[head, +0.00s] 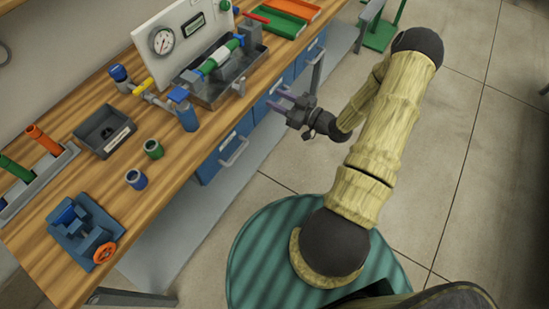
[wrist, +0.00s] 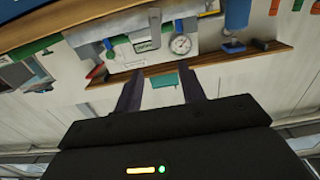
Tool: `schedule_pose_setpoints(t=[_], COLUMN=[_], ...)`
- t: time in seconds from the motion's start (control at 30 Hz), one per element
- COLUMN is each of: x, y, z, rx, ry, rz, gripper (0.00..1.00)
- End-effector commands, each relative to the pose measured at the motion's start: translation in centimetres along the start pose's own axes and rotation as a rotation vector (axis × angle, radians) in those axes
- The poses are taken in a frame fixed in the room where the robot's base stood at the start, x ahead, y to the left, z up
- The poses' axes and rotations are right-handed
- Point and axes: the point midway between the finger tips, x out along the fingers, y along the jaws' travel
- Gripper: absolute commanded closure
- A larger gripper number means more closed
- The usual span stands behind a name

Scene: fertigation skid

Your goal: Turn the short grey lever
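The fertigation skid stands on the wooden bench, with a white gauge panel (head: 180,35) and a grey tray (head: 215,90) holding a green and blue pipe piece. A small grey part at the tray's front edge (head: 240,87) may be the short grey lever; it is too small to be sure. A yellow lever (head: 143,86) and a red lever (head: 252,15) also show. My gripper (head: 284,102) is in front of the bench edge, right of the tray and apart from it. In the wrist view its fingers (wrist: 161,92) are spread with nothing between them.
Blue drawers with handles (head: 235,152) are under the bench edge, close to my gripper. A black bin (head: 104,130), two short cylinders (head: 153,149) and a blue vise (head: 88,228) stand on the bench. Green and orange trays (head: 272,18) lie at the far end.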

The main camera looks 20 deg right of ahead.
Motion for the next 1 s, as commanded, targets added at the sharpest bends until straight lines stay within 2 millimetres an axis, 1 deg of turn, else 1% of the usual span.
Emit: schedule_pose_setpoints(t=[0.07,0.1,0.2,0.5,0.7,1.0], x=[-1.1,-0.7,0.0,1.3,1.6,1.5], y=[0.0,-0.1,-0.1,0.0,-0.1,-0.4], z=[0.2,0.5,1.4,3.9,5.2,6.4], rx=[0.002,-0.005,-0.014,-0.037,-0.050,-0.058], ry=[-0.002,-0.028,-0.100,-0.326,-0.471,-0.666], rz=[0.003,-0.002,0.000,0.026,0.057,0.125], gripper=[0.60,0.60,0.60,0.60,0.60,0.60])
